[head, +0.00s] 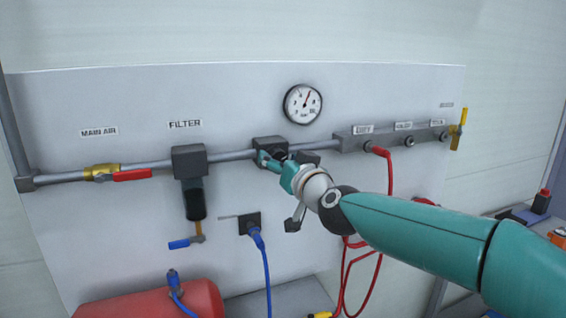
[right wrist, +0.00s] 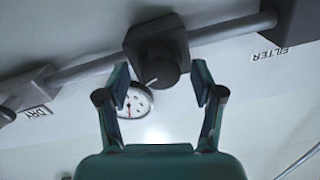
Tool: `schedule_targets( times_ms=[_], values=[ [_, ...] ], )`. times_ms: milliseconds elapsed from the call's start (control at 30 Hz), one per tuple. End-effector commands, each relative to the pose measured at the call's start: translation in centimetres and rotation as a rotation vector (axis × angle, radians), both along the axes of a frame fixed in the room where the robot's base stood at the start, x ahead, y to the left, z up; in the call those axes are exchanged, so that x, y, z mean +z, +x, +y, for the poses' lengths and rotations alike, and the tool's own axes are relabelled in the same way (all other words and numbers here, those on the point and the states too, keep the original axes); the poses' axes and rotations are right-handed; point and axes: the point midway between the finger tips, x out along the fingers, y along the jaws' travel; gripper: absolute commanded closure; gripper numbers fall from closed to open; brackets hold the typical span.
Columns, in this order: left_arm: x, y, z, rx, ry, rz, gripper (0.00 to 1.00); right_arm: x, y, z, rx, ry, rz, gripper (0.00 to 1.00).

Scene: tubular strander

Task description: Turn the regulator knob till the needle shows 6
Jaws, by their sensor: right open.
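The regulator is a dark block (head: 268,143) on the grey pipe, below the round white gauge (head: 302,104). The gauge needle points up and slightly right in the head view; its numbers are too small to read. In the right wrist view the black regulator knob (right wrist: 158,70), with a pale mark on its face, sits between the fingers of my right gripper (right wrist: 161,82). The fingers are open, with a gap on each side of the knob. The gauge (right wrist: 138,101) shows partly behind the left finger. In the head view my right gripper (head: 270,160) hides the knob.
A red-handled main air valve (head: 132,174) and a filter (head: 190,162) are on the pipe to the left. A manifold (head: 395,138) with a red hose (head: 389,175) and a yellow valve handle (head: 458,129) is to the right. A blue hose (head: 265,265) hangs below.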

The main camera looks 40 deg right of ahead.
Motion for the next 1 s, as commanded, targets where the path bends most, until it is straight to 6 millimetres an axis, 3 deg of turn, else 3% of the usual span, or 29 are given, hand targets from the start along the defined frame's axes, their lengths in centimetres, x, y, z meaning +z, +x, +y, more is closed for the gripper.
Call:
schedule_targets(
  times_ms=[267, 700, 1000],
  values=[
    [0.1, 0.0, 0.0, 0.0, 0.0, 0.0, 0.33, 0.1, -2.2, 0.4, 0.0, -0.001, -0.002, 0.33],
    [0.1, 0.0, 0.0, 0.0, 0.0, 0.0, 0.33, 0.0, -10.2, 2.0, 0.0, 0.0, -0.003, 0.33],
    [0.0, 0.0, 0.0, 0.0, 0.0, 0.0, 0.33, -0.2, -11.8, 2.3, 0.0, -0.001, 0.001, 0.33]
  ],
)
